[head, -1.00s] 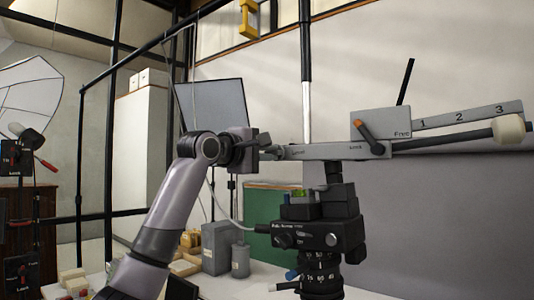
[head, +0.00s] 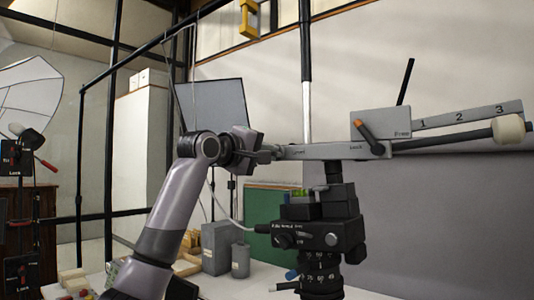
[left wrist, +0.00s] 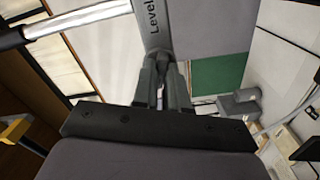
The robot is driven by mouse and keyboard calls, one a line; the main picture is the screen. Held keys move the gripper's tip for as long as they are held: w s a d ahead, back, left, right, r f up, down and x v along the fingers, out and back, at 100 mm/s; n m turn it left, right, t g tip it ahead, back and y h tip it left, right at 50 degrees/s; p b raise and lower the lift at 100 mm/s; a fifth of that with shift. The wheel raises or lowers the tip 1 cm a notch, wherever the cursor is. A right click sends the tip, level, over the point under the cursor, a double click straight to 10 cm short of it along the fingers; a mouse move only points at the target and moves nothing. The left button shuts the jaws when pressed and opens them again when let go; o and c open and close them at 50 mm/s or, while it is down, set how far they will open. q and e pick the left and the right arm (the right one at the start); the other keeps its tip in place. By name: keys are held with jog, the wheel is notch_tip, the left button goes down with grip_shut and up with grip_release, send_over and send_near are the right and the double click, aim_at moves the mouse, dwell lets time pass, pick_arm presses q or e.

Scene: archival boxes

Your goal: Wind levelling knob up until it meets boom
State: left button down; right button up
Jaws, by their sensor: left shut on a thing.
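My left gripper (head: 270,153) is at the boom's left end. In the left wrist view its two fingers (left wrist: 161,88) are closed together on the levelling knob, just below the boom's end. The knob is mostly hidden between the fingers, and I cannot tell its gap to the boom. My right gripper is out of view.
A black camera head (head: 318,232) stands under the boom. A lever with an orange tip (head: 368,135) sits by the "Free" and "Lock" marks. Grey canisters (head: 218,248) and small boxes stand on the white table behind my arm.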

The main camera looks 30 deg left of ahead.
pick_arm(q)
jog(key=c, duration=1.2)
grip_release()
jog(key=shift+o, duration=0.2)
jog(key=s+b, duration=0.3)
jog(key=s, duration=0.4)
jog(key=shift+a, duration=0.3)
jog(key=shift+s, duration=0.1)
